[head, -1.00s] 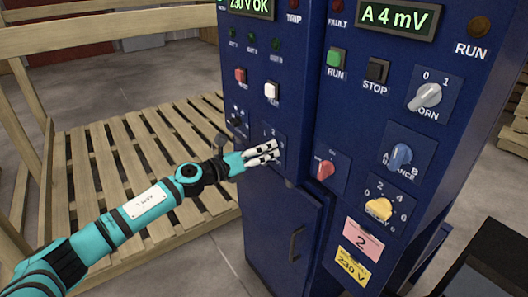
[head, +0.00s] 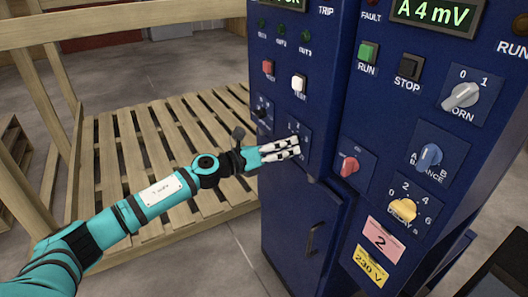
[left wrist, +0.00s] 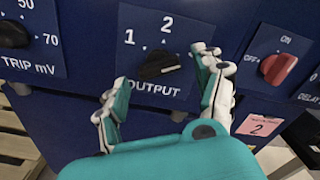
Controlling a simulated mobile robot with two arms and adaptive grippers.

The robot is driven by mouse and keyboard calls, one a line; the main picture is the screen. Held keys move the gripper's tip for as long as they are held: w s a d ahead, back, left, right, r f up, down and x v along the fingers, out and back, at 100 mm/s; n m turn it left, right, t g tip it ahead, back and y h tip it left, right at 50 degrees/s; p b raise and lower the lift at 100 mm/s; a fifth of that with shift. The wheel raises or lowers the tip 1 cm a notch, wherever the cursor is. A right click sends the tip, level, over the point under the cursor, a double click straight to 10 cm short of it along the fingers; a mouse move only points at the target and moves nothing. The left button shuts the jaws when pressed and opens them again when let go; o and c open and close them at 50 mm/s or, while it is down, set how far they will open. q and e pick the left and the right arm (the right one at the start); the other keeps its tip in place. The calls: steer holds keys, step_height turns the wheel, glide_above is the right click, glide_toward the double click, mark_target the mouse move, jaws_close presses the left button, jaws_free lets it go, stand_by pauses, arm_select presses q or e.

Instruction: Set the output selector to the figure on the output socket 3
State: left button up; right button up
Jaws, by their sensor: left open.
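The output selector, a black knob (left wrist: 158,65) on a blue plate marked OUTPUT, shows in the left wrist view. The figures 1 and 2 are readable; any figure to the right is hidden by a finger. I cannot tell surely which figure the knob points to. My left gripper (left wrist: 157,88) is open, with one finger on each side of the knob's lower area; contact is not clear. In the head view the left gripper (head: 294,149) is in front of the selector plate (head: 300,131) and hides its knob. I cannot make out output socket 3. My right gripper is out of view.
A red switch (left wrist: 279,69) stands right of the selector, and the TRIP mV knob (left wrist: 13,34) left of it. A pink card (head: 383,238) reads 2, its smaller print unreadable. A wooden pallet (head: 150,172) lies left of the blue cabinet (head: 290,220).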

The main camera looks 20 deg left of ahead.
arm_select(q)
steer(key=v, duration=1)
steer(key=shift+a, duration=0.15)
